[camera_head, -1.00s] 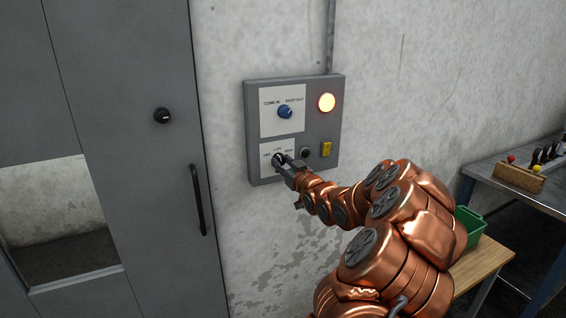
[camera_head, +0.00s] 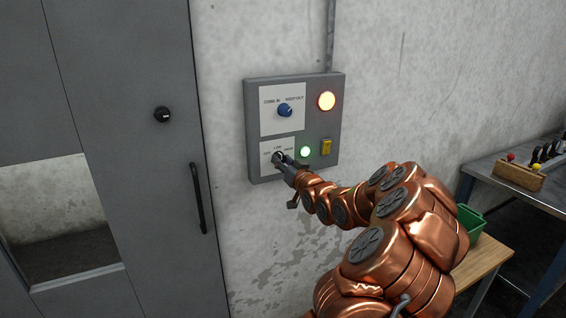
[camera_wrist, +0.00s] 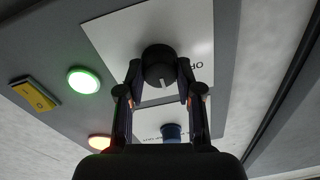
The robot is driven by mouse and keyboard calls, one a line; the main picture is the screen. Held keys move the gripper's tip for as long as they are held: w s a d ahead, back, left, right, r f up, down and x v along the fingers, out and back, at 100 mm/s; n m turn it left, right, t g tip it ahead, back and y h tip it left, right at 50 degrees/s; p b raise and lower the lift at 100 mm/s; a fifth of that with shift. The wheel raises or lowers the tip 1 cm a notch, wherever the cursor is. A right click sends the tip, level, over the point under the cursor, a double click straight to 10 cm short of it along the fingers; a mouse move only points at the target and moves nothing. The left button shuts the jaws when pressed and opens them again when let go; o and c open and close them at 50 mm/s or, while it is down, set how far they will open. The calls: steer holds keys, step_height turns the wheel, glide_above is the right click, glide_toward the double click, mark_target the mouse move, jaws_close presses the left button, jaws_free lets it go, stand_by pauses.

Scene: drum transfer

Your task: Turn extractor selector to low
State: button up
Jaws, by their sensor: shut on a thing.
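The extractor selector (camera_wrist: 159,66) is a black round knob with a white pointer mark, on a white plate labelled OFF, LOW and HIGH at the lower left of the grey wall panel (camera_head: 261,95). My gripper (camera_wrist: 158,72) is shut on the knob, one finger on each side. In the head view my gripper (camera_head: 284,163) covers most of the knob, so its pointer is hard to read there. In the wrist view the white mark points down toward the gripper. A round green lamp (camera_head: 305,152) right of the selector is lit; it also shows in the wrist view (camera_wrist: 84,81).
A blue selector (camera_head: 285,110) marked COME IN and KEEP OUT sits above. An orange-white lamp (camera_head: 326,101) is lit, with a yellow switch (camera_head: 326,147) below. A grey door (camera_head: 150,90) with a black handle (camera_head: 198,198) is left; a bench (camera_head: 520,185) and green bin (camera_head: 471,223) are right.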

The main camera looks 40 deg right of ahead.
steer(key=o, duration=1.2)
steer(key=shift+c, duration=0.2)
steer(key=shift+s, duration=0.1)
steer(key=v, duration=1.1)
steer(key=shift+s, duration=0.4)
steer(key=shift+a, duration=0.1)
steer(key=shift+f, duration=0.1)
